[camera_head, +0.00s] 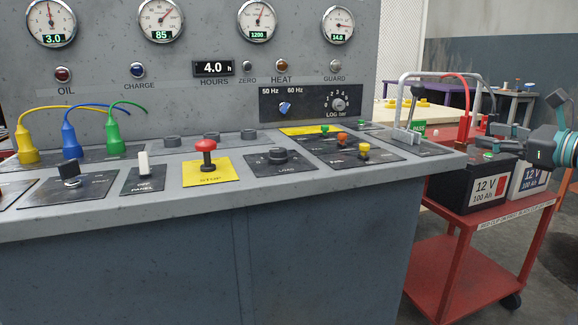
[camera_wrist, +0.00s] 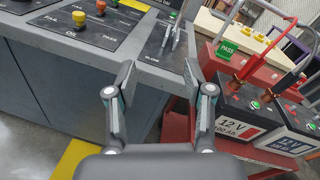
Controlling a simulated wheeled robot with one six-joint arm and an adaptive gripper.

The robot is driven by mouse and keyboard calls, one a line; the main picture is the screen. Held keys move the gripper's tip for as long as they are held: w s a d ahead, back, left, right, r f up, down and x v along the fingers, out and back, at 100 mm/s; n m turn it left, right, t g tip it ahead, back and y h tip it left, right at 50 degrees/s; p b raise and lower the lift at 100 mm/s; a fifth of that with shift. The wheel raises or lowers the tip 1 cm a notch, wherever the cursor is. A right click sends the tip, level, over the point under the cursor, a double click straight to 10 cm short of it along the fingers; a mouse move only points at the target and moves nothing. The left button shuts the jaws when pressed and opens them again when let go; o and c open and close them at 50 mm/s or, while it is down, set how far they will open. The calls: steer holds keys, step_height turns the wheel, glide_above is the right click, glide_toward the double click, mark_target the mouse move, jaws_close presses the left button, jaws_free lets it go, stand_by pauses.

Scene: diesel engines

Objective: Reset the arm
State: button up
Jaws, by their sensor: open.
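My gripper (camera_wrist: 160,78) is open and empty in the wrist view, its two fingers spread apart. Between and beyond the fingers are the front corner of the grey console (camera_wrist: 148,85) and the red cart. In the head view, my arm comes in from the right edge, and my gripper (camera_head: 492,147) points left over the batteries, near the console's right end. I cannot tell its exact height above the batteries.
A red cart (camera_head: 475,226) carries a black 12 V battery (camera_head: 468,188) and a grey one (camera_head: 528,180) with cables. The console (camera_head: 330,185) bears a red STOP button (camera_head: 206,146), several knobs, coloured plugs and a metal lever (camera_head: 407,115). Floor at lower right is clear.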

steer(key=s+a+f+n+g+h, duration=0.1)
steer(key=s+a+f+n+g, duration=0.15)
steer(key=f, duration=0.45)
steer(key=s+a+f+n+g+h, duration=0.2)
steer(key=s+f+n, duration=0.15)
steer(key=f, duration=0.25)
steer(key=s+a+f+n+g+h, duration=0.1)
steer(key=s+a+f+n+g, duration=0.15)
steer(key=f, duration=0.45)
steer(key=s+a+f+n+g+h, duration=0.1)
steer(key=s+a+f+n, duration=0.3)
steer(key=s+a+n, duration=0.5)
steer(key=s+a+f+n+g+h, duration=0.1)
steer(key=s+a+f+n, duration=0.3)
steer(key=s+a+n, duration=0.5)
steer(key=shift+s+a+g+h, duration=0.4)
steer(key=shift+s+a+h, duration=0.25)
steer(key=shift+a+h, duration=0.3)
stand_by(1.8)
